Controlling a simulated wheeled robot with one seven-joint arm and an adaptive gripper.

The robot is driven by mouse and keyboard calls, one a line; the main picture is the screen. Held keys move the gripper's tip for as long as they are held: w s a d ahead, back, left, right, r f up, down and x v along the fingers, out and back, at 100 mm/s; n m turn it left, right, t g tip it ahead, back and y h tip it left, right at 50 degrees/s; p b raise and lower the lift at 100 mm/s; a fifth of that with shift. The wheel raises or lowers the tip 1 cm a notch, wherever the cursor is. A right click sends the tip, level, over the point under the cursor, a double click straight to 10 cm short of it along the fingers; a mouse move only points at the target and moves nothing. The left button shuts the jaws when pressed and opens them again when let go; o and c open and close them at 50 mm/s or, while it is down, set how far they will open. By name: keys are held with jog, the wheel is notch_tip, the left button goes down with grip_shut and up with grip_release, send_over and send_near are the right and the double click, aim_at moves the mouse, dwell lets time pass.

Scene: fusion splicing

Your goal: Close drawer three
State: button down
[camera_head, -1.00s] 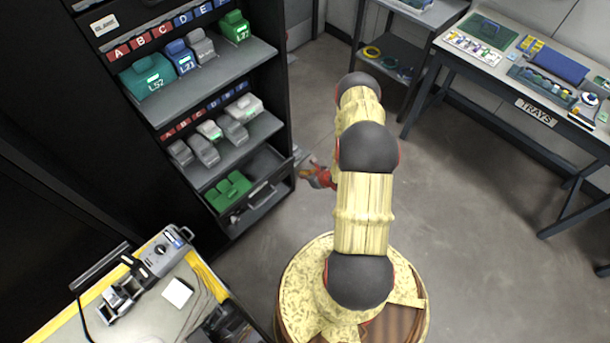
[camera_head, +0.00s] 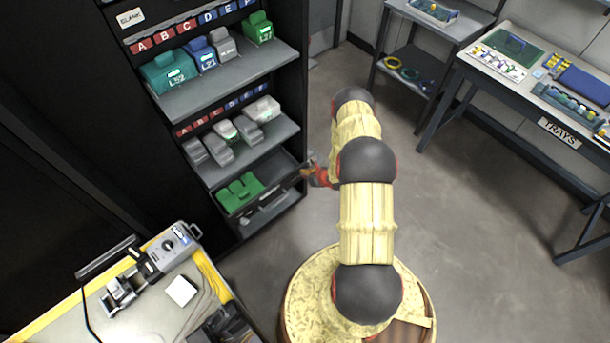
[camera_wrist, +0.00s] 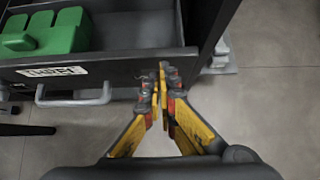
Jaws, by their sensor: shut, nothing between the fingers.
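Drawer three (camera_head: 287,187) is the lowest drawer of the black cabinet and stands partly open. A green block-shaped case (camera_head: 240,193) lies in it. In the wrist view the drawer front (camera_wrist: 118,75) carries a label reading THREE and a grey bar handle (camera_wrist: 75,97); the green case (camera_wrist: 45,33) sits behind it at the left. My gripper (camera_wrist: 162,72) is shut and empty, its fingertips at the right part of the drawer front, right of the handle. Whether they touch the front I cannot tell. In the head view my gripper (camera_head: 308,172) is at the drawer's right end, partly hidden by my arm.
Two shelves (camera_head: 245,85) with coloured and grey cases sit above the drawer. A workbench (camera_head: 60,315) with splicing equipment (camera_head: 150,265) stands at the lower left. A TRAYS table (camera_head: 520,100) stands at the right. Open floor (camera_head: 480,240) lies right of my arm.

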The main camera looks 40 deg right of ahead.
jog(key=shift+w, duration=0.1)
jog(key=w+b, duration=0.9)
jog(key=w, duration=1)
jog(key=shift+w+a+b, duration=0.3)
jog(key=shift+w+a, duration=0.05)
jog(key=shift+w, duration=0.05)
